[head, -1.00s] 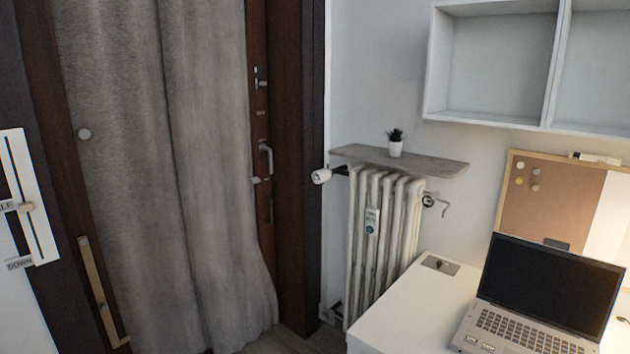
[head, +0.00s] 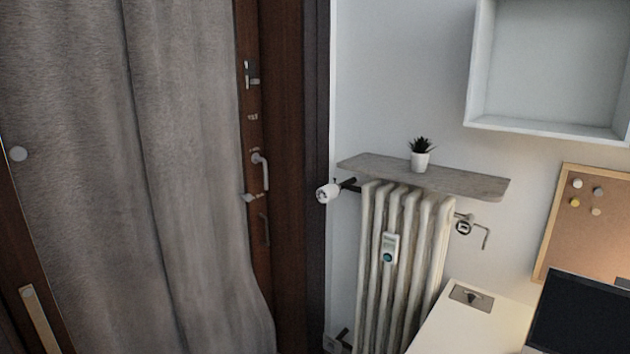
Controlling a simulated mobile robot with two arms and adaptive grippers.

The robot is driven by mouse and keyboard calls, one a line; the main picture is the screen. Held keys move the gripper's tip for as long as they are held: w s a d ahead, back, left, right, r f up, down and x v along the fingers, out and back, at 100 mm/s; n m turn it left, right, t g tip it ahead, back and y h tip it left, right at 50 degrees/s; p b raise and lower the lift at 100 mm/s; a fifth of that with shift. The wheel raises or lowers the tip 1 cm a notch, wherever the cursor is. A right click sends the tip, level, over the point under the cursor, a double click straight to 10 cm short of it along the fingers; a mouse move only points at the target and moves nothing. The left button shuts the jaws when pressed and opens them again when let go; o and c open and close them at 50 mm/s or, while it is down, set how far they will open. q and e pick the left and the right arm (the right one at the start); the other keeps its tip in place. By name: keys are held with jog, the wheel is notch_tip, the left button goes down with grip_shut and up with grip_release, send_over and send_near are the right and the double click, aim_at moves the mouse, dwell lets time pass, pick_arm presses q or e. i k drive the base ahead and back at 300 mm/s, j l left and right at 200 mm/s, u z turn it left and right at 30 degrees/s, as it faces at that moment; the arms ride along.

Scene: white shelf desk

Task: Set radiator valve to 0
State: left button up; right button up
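The radiator (head: 405,265) is white and ribbed and stands against the wall right of the door frame. Its valve (head: 328,193) is a white knob at the upper left, on a dark pipe, close to the door frame. The number it is set to is too small to read. A small white device with a round teal spot (head: 389,250) is on the radiator's front. Neither of my grippers is in view.
A wooden shelf (head: 460,182) with a potted plant (head: 420,155) sits above the radiator. The white desk (head: 455,325) with a laptop (head: 585,315) is at the lower right. A grey curtain (head: 150,180) hangs at the left by the dark door frame (head: 290,180).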

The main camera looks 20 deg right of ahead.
aim_at(325, 194)
jog(key=i+z, duration=0.2)
jog(key=i, duration=0.3)
jog(key=i+j+z, duration=0.2)
jog(key=i, duration=0.3)
jog(key=i+j+z, duration=0.2)
jog(key=i, duration=0.3)
